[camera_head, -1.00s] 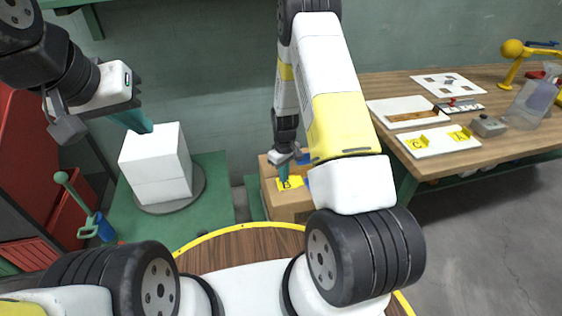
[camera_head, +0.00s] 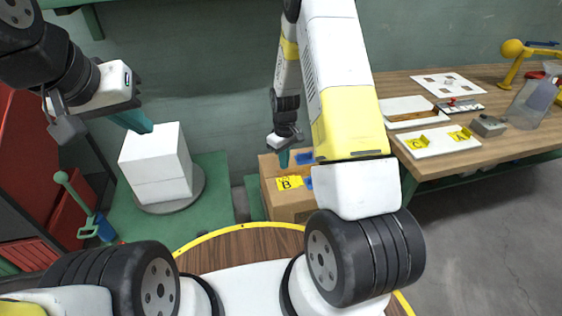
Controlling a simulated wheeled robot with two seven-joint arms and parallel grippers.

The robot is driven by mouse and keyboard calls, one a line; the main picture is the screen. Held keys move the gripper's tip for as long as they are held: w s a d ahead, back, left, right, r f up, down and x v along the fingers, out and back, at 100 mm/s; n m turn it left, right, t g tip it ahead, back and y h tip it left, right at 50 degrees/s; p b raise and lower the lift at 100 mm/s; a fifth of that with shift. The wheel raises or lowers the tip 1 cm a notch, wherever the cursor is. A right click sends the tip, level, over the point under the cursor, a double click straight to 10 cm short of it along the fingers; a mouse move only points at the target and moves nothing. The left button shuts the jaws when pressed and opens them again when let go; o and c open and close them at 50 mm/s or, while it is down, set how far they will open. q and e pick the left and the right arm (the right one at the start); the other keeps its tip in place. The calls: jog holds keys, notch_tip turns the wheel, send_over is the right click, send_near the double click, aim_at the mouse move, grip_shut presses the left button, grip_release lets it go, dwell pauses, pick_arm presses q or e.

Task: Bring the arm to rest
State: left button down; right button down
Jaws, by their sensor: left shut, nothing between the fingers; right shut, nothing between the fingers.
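My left gripper (camera_head: 138,123) is at the upper left, its teal fingers shut and empty. Its tips are just at the top back edge of a white block (camera_head: 158,168) in the picture; I cannot tell whether they touch. My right arm reaches up and away in the middle. Its gripper (camera_head: 284,160) points down, shut and empty, over the cardboard box with a yellow B label (camera_head: 289,183). The fingertips appear above the label, apart from it. Part of the box is hidden behind my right arm.
The white block stands on a round grey plate (camera_head: 190,196) on a green platform (camera_head: 215,172). A wooden table (camera_head: 470,158) at the right holds a white board with C and A labels (camera_head: 437,143), trays and a yellow lamp (camera_head: 512,50). Red bins (camera_head: 72,215) stand at the left.

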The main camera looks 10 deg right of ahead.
dwell(0.3)
jog(key=s+a+r+m+t+y, duration=0.1)
jog(key=s+r+m+t, duration=0.15)
jog(key=r, duration=1.05)
jog(key=s+r+m+t, duration=0.1)
jog(key=s+r, duration=0.3)
jog(key=r, duration=0.8)
jog(key=s+r+m+t, duration=0.1)
jog(key=s+r, duration=0.5)
jog(key=s, duration=0.3)
jog(key=s+a+r+m+t+y, duration=0.1)
jog(key=s+r, duration=0.5)
jog(key=s, duration=0.2)
jog(key=shift+s+t, duration=0.35)
jog(key=shift+s, duration=0.05)
